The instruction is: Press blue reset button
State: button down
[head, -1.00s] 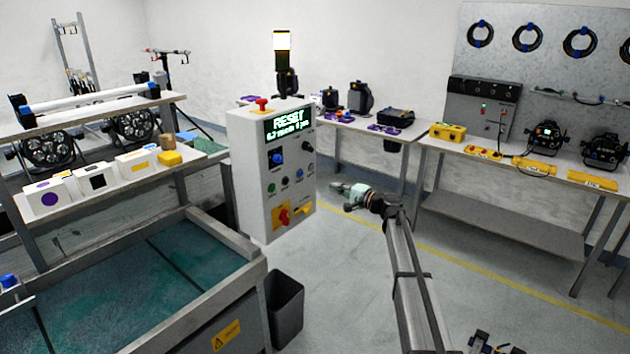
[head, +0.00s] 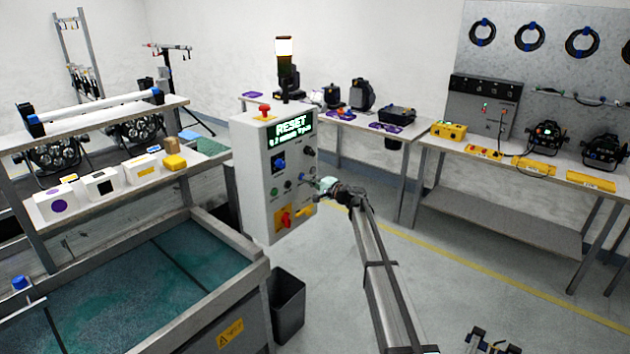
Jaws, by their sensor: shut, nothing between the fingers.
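The white control box (head: 257,187) stands in the middle of the head view, with a lit green screen (head: 291,130) reading RESET. Its front has a blue knob (head: 278,163) below the screen. My gripper (head: 321,184) is shut and empty, just right of the panel's right edge at about the height of that button. Its fingers point left toward the panel. I cannot tell whether the tips touch anything.
A red and yellow switch (head: 284,219) is low on the panel, and a red emergency knob (head: 264,111) is on top. A dark bin (head: 288,305) stands below. A bench (head: 520,220) is at the right. The floor between is open.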

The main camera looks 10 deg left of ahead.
jog(key=shift+a, duration=0.1)
dwell(0.3)
jog(key=shift+w+a+r+b, duration=0.25)
jog(key=shift+w+a+b, duration=0.4)
jog(key=shift+b, duration=0.9)
jog(key=b+v, duration=0.5)
jog(key=v, duration=0.9)
jog(key=shift+s+d+f, duration=0.2)
jog(key=shift+s+d, duration=0.1)
